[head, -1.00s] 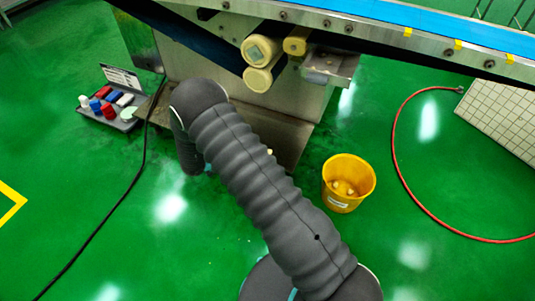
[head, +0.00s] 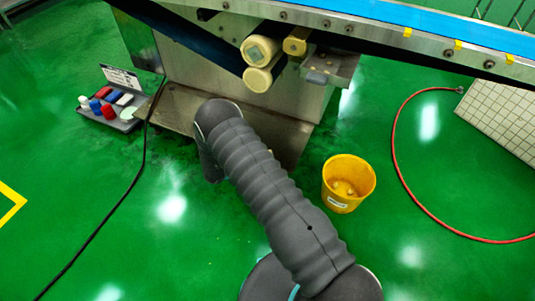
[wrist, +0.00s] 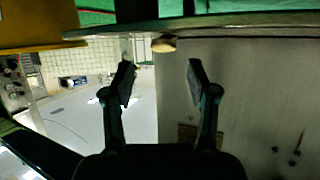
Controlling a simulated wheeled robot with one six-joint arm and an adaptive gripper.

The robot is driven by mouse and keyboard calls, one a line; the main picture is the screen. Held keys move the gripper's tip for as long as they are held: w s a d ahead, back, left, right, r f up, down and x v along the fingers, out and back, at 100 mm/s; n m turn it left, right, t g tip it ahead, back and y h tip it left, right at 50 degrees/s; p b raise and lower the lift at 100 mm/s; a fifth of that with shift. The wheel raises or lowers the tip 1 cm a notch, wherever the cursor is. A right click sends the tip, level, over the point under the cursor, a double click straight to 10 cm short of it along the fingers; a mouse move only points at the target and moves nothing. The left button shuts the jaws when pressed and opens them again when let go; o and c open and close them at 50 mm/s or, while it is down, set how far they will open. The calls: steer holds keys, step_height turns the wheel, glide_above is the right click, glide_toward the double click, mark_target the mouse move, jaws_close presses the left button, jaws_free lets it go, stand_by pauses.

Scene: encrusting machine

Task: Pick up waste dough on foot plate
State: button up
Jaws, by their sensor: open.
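A small tan lump of dough (wrist: 163,44) shows in the wrist view, against the foot plate (wrist: 230,27), whose edge runs as a strip across the top. The wrist picture appears upside down. My gripper (wrist: 160,78) is open and empty, its two dark fingers apart. The dough lies beyond the fingertips, roughly in line with the gap between them, and apart from them. In the head view, the foot plate (head: 286,138) lies at the machine's base. My arm hides part of it, the dough and the gripper there.
A yellow bucket (head: 347,199) with pale pieces inside stands on the floor right of my arm; it also seems to show in the wrist view (wrist: 35,25). A red hose (head: 397,150) curves at right. A grey tray of items (head: 127,124) and a black cable (head: 112,209) lie left.

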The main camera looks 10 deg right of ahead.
steer(key=shift+w+x, duration=0.25)
steer(key=shift+x, duration=2.3)
steer(key=shift+a, duration=0.15)
steer(key=c, duration=0.9)
